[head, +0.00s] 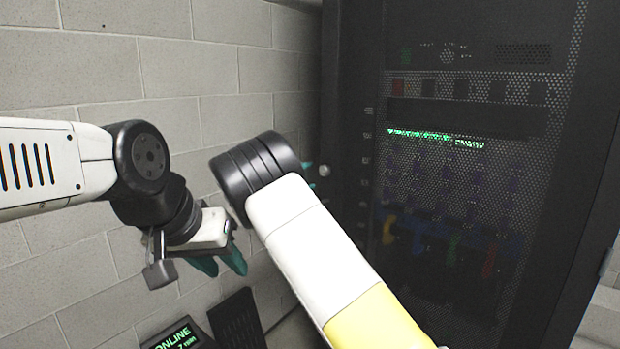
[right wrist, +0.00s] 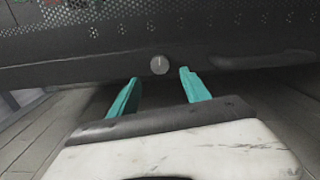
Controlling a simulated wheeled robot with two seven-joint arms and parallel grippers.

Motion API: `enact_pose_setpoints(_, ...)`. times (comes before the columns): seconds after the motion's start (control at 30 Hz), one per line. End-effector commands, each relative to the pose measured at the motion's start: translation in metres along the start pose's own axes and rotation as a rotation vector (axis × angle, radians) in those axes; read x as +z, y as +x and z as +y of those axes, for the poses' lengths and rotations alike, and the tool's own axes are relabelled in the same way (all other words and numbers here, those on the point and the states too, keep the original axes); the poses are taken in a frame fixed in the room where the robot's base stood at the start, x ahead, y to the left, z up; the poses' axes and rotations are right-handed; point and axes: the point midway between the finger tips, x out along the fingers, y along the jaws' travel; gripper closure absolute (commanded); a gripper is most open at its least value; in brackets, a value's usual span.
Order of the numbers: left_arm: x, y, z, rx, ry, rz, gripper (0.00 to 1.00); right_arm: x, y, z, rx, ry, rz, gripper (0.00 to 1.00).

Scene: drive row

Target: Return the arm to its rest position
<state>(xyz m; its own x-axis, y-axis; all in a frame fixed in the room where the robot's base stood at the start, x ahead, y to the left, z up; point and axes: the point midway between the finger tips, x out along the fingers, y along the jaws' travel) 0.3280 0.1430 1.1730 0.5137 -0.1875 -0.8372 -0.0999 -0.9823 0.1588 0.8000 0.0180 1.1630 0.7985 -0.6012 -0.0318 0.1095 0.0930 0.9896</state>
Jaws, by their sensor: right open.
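My right gripper (right wrist: 159,75) is open in the right wrist view, its two teal fingers apart with nothing between them. A small round grey knob (right wrist: 159,65) on the dark rack front shows just beyond the fingertips; I cannot tell whether they touch the rack. In the head view my right arm's white and yellow link and black joint hide most of this gripper, with only a bit of teal beside the knob (head: 324,170). My left gripper (head: 222,262) hangs at the left in front of the wall, teal fingers pointing down right; its opening is unclear.
A tall black rack (head: 350,250) with a perforated door (head: 465,180) fills the right side. Green lights and coloured cables show through the mesh. A small screen reading "ONLINE" (head: 178,338) and a dark slatted panel (head: 238,320) are at lower left. A pale block wall (head: 200,70) stands behind.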

Motion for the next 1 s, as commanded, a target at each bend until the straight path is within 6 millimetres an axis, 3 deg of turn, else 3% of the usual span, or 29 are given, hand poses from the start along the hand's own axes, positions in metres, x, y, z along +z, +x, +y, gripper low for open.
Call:
enact_pose_setpoints(0.23,0.0,0.0,0.0,0.0,0.0,-0.001,0.64,0.001,0.001,0.0,-0.003,0.001,-0.002,0.44)
enact_pose_setpoints(0.37,0.0,0.0,0.0,0.0,0.0,-0.001,0.64,0.028,0.013,-0.003,-0.066,0.034,-0.04,0.44)
enact_pose_setpoints(0.47,0.0,0.0,0.0,0.0,0.0,0.0,0.64,0.074,0.027,-0.01,-0.193,0.098,-0.101,0.44)
enact_pose_setpoints(0.53,0.0,0.0,0.0,0.0,0.0,0.0,0.64,0.115,0.033,-0.019,-0.311,0.161,-0.152,0.44)
enact_pose_setpoints(0.67,0.0,0.0,0.0,0.0,0.0,0.0,0.64,0.186,0.026,-0.038,-0.536,0.293,-0.225,0.44)
enact_pose_setpoints(0.8,0.0,0.0,0.0,0.0,0.0,-0.001,0.64,0.248,-0.002,-0.051,-0.75,0.439,-0.268,0.44)
enact_pose_setpoints(1.0,0.0,0.0,0.0,0.0,0.0,0.0,0.64,0.315,-0.064,-0.057,-1.004,0.656,-0.274,0.44)
